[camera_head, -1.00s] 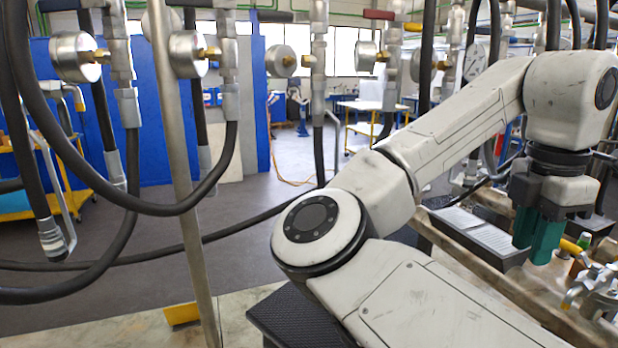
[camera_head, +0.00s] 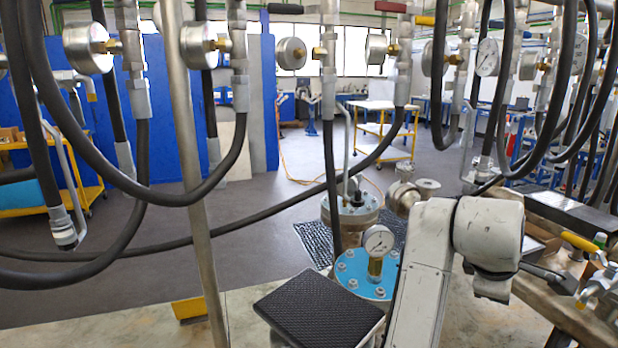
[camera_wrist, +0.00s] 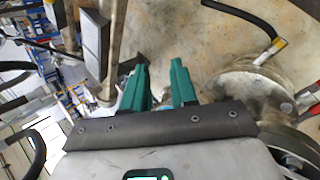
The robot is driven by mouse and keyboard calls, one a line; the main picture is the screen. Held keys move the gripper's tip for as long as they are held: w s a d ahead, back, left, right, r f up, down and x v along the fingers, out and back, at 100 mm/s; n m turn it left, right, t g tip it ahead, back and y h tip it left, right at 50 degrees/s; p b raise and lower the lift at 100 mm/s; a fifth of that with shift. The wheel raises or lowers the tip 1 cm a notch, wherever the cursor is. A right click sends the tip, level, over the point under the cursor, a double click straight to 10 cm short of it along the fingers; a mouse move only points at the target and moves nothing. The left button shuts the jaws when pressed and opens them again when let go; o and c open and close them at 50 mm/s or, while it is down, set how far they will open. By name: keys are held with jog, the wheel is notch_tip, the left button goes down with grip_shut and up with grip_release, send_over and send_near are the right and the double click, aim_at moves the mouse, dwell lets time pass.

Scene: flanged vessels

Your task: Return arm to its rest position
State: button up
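My gripper (camera_wrist: 159,68) shows in the wrist view with its two green fingers apart and nothing between them, so it is open and empty. It points over the pale floor, near a grey metal flanged part (camera_wrist: 255,85) on the right. In the head view my arm is folded up close at the lower middle and right. The gripper's fingers are hidden there behind my arm.
A blue-topped flanged vessel (camera_head: 352,270) with a gauge (camera_head: 378,240) stands just left of my arm. Black hoses (camera_head: 165,205) and a metal post (camera_head: 192,190) hang or stand at left. A wooden bench (camera_head: 560,305) is at right.

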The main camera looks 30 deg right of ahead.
jog(key=a+f+t+y, duration=0.1)
jog(key=a+f, duration=0.2)
jog(key=f, duration=0.3)
jog(key=a+f+m+b, duration=0.1)
jog(key=a+f, duration=0.2)
jog(key=f, duration=0.4)
jog(key=a+f+t+y, duration=0.1)
jog(key=a+f, duration=0.3)
jog(key=f, duration=0.2)
jog(key=s+a+f+m+g+y+b, duration=0.1)
jog(key=s+a+f+m+y, duration=0.2)
jog(key=s+a+f, duration=0.9)
jog(key=a+f+y, duration=0.2)
jog(key=a, duration=0.1)
jog(key=shift+a+f+m+g+y, duration=0.2)
jog(key=shift+f+m+g+y, duration=0.1)
jog(key=shift+m, duration=0.1)
